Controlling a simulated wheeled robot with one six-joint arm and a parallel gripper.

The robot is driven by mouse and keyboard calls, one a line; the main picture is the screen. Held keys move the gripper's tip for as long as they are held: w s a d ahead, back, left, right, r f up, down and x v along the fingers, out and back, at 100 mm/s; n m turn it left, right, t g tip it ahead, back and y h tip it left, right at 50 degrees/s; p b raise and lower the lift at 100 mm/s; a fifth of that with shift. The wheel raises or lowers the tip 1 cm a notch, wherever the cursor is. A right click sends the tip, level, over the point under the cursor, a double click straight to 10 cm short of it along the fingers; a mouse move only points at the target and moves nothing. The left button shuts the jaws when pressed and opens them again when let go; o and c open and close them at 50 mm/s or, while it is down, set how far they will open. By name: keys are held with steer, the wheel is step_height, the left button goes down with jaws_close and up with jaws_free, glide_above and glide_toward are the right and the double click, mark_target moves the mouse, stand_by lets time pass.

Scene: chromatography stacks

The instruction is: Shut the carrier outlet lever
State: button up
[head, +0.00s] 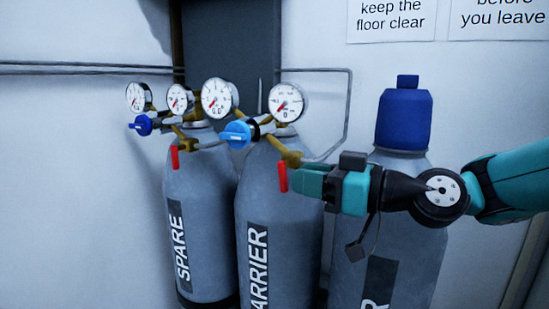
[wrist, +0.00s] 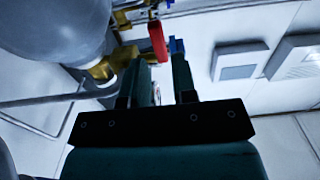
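The carrier outlet lever (head: 282,177) is a red handle hanging straight down from the brass valve on the cylinder marked "ARRIER" (head: 262,215). My gripper (head: 299,181) is level with it, just to its right, with the fingers pointing at it. In the wrist view a red lever (wrist: 157,41) shows just beyond the fingertips, in line with the gap between them. My gripper's two fingers (wrist: 162,68) stand apart with nothing visible held between them. I cannot tell whether a fingertip touches the lever.
The cylinder marked "SPARE" (head: 199,220) stands left with its own red lever (head: 174,157). A blue-capped cylinder (head: 404,118) stands behind my arm. Gauges (head: 286,103), a light-blue knob (head: 236,134) and thin pipes (head: 349,105) lie above the lever.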

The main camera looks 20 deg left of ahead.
mark_target(286, 175)
steer(key=a, duration=0.2)
steer(key=a+p, duration=0.1)
steer(key=a, duration=0.1)
steer(key=a+p, duration=0.1)
steer(key=a, duration=0.1)
steer(key=shift+w+a, duration=0.15)
steer(key=shift+w, duration=0.1)
jaws_close()
